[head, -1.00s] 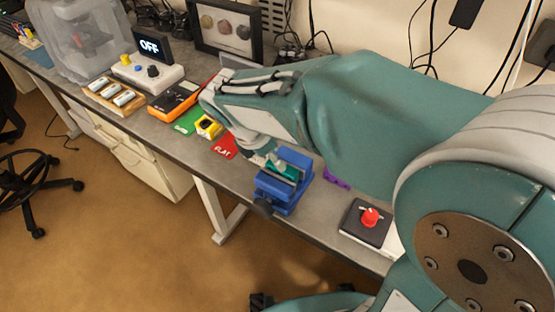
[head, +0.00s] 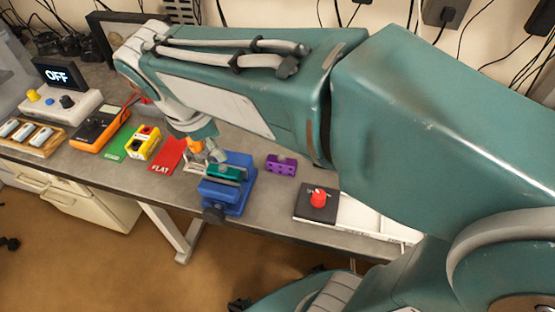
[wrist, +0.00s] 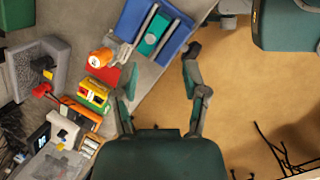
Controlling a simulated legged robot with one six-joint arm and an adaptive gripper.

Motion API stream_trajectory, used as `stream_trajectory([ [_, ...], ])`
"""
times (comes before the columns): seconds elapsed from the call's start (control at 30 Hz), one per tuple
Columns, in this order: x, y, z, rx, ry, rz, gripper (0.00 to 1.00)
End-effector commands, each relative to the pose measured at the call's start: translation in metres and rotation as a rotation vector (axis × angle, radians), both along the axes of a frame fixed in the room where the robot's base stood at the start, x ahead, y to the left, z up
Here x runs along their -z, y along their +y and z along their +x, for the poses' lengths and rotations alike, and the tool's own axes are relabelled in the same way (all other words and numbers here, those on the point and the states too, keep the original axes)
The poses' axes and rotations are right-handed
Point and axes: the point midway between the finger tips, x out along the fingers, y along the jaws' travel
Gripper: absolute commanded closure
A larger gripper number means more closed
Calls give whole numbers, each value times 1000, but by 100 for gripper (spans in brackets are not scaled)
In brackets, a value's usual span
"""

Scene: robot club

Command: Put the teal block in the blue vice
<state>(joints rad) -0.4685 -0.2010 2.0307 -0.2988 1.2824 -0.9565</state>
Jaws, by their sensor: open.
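The blue vice (head: 232,195) stands near the front edge of the grey bench, and also shows at the top of the wrist view (wrist: 184,42). The teal block (head: 226,173) sits in the vice, between its two metal jaw faces. The wrist view shows the block there too (wrist: 152,34), with a round mark on its top. My gripper (wrist: 160,66) is open and empty, its fingers apart and short of the block in the wrist view. In the head view my gripper (head: 212,152) is close behind the vice, partly hidden by my wrist.
An orange bottle (wrist: 100,57) stands beside the vice, close to my gripper. A red FLAT card (head: 166,157), yellow box (head: 143,143) and orange meter (head: 99,127) lie left. A purple block (head: 281,164) and a red-knobbed box (head: 317,203) are right. Bare bench separates the vice and red-knobbed box.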

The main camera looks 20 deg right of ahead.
Motion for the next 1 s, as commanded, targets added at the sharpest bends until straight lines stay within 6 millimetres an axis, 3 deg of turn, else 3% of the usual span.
stream_trajectory([
  [0.03, -1, -19, -10, 140, -51, 65, 42],
  [0.2, 6, -60, -42, 623, -212, 292, 42],
  [0.4, 20, -90, -75, 1141, -373, 545, 42],
  [0.5, 25, -97, -84, 1303, -419, 629, 42],
  [0.63, 28, -101, -88, 1388, -441, 675, 42],
  [1.0, 28, -100, -87, 1390, -441, 676, 42],
])
